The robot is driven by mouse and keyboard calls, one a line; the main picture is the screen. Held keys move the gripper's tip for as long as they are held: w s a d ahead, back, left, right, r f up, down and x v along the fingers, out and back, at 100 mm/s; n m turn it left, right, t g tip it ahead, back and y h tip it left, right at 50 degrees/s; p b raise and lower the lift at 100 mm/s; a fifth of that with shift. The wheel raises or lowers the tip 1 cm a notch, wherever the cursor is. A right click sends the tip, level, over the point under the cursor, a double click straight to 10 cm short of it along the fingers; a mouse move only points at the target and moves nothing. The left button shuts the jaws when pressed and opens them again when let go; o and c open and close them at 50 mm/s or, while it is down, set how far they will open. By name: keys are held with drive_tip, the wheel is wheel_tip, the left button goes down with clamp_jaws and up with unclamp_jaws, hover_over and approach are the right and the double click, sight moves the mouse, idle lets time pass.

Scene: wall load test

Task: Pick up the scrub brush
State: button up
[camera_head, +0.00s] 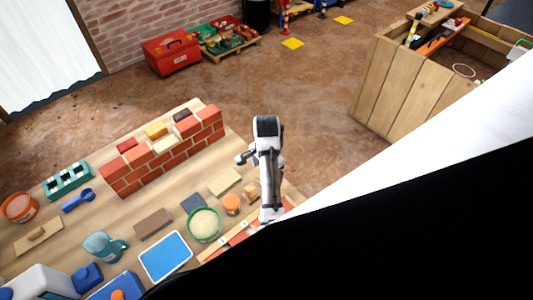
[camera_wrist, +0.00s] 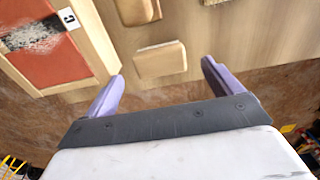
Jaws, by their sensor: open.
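No bristles show clearly, so I cannot be sure which thing is the scrub brush. The likeliest is a small, rounded wooden block (camera_wrist: 160,60) near the table edge in the wrist view. It probably matches the small wooden piece (camera_head: 250,191) beside my arm in the head view. My gripper (camera_wrist: 163,71) is open and empty, its two purple fingers apart on either side of the block in the picture. The gap in height between fingers and block is hard to judge. In the head view my arm hides part of this table edge.
A second wooden block (camera_wrist: 138,10) lies just beyond. A wood-framed red panel (camera_wrist: 62,60) is at left. On the table are a brick wall (camera_head: 163,152), a green-rimmed bowl (camera_head: 204,224), an orange-lidded jar (camera_head: 232,203) and a blue tray (camera_head: 166,257). Bare floor lies past the edge.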

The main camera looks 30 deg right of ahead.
drive_tip(key=shift+f+p, duration=0.35)
drive_tip(key=shift+f, duration=2.05)
drive_tip(key=c, duration=1.1)
drive_tip(key=shift+r, duration=0.1)
drive_tip(key=shift+r, duration=0.55)
drive_tip(key=shift+r+p, duration=3.85)
drive_tip(key=shift+r, duration=5.5)
